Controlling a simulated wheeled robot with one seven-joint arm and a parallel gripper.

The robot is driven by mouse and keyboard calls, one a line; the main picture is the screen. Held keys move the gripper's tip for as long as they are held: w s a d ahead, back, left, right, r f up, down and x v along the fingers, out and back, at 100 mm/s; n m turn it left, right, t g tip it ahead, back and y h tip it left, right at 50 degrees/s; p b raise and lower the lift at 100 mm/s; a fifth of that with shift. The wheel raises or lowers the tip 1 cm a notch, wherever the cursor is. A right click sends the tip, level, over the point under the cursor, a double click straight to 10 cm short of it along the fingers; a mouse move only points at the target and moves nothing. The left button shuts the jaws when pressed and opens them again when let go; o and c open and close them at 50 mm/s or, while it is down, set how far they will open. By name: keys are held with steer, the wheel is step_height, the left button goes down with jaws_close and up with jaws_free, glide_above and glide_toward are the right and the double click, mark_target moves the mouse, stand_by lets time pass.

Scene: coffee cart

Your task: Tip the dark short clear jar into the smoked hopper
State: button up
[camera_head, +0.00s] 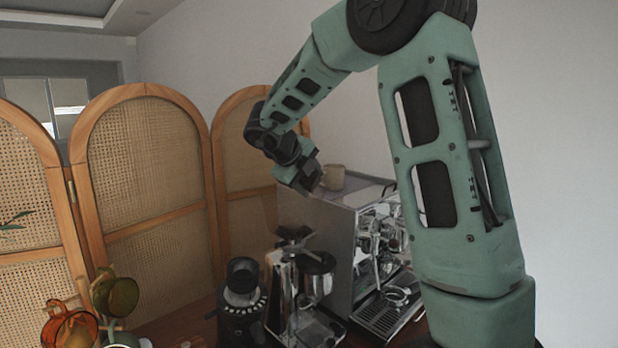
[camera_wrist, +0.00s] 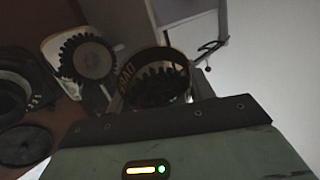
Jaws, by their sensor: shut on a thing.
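In the wrist view, a short clear round jar (camera_wrist: 126,74) with "DARK" lettering on its wall stands between my fingers. Dark contents show inside it. My gripper (camera_wrist: 160,92) is shut on it; the fingers are mostly hidden. In the head view my gripper (camera_head: 304,178) is high, near the top of the espresso machine, and I cannot make out the jar there. Below it, a chrome grinder (camera_head: 283,290) carries a dark top part (camera_head: 317,262). A black grinder (camera_head: 241,307) with a dark cup-like top (camera_head: 241,274) stands to its left. I cannot tell which top is the smoked hopper.
The chrome espresso machine (camera_head: 318,228) stands behind and right of the grinders, with a beige mug (camera_head: 333,177) on top, close to my gripper. Amber (camera_head: 70,329) and green (camera_head: 117,297) cups are at the lower left. A cane folding screen (camera_head: 143,160) stands behind.

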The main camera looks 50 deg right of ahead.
steer(key=shift+w+a+r+n+g+h+p, duration=0.15)
steer(key=shift+r+n+g+h+p, duration=0.5)
steer(key=shift+p, duration=1.6)
steer(key=shift+w+d+r+n+g+h+p, duration=0.1)
steer(key=shift+r+n+g+p, duration=0.25)
steer(key=shift+g+p, duration=1.25)
steer(key=shift+t+p, duration=0.55)
steer(key=shift+p, duration=0.2)
steer(key=shift+w+a+r+n+g+h, duration=0.1)
steer(key=shift+w+r+n+g+h, duration=0.15)
steer(key=shift+n+g+h, duration=0.45)
steer(key=shift+y, duration=0.25)
